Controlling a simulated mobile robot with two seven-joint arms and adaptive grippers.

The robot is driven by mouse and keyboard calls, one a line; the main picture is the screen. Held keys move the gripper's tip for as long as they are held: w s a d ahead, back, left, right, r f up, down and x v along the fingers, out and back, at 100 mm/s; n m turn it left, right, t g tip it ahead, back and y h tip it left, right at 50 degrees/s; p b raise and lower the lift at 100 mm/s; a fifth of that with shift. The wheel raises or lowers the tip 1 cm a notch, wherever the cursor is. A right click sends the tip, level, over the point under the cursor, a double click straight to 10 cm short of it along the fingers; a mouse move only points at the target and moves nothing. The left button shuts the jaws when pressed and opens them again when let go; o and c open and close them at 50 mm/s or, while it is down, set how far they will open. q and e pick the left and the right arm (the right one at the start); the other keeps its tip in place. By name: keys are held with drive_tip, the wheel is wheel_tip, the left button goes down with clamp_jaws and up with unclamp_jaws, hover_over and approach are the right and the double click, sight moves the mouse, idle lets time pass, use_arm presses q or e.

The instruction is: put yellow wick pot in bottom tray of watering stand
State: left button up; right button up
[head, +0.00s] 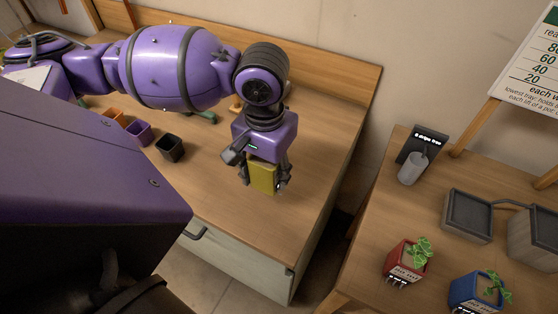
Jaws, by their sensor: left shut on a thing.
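The yellow wick pot (263,178) is between the fingers of my left gripper (264,180), which is shut on it over the right end of the wooden counter. I cannot tell whether the pot touches the counter top. On the right-hand table, a grey tray (467,216) joins by a tube to a larger grey container (534,238). I cannot tell from this view whether either is the bottom tray of the watering stand. My right gripper is not in view.
Orange, purple (139,133) and black (170,148) pots stand on the counter (225,195). Red (405,262) and blue (476,292) pots with plants stand on the right table (390,215), near a small display (424,142) and grey cylinder (412,168). A gap separates counter and table.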

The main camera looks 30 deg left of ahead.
sight(264, 174)
use_arm(q)
drive_tip(key=shift+s+r, duration=0.3)
drive_tip(key=shift+s, duration=0.35)
drive_tip(key=shift+s+r, duration=0.25)
drive_tip(key=shift+s, duration=0.4)
drive_tip(key=shift+s+r, duration=0.3)
drive_tip(key=shift+s, duration=0.35)
drive_tip(key=shift+a, duration=0.15)
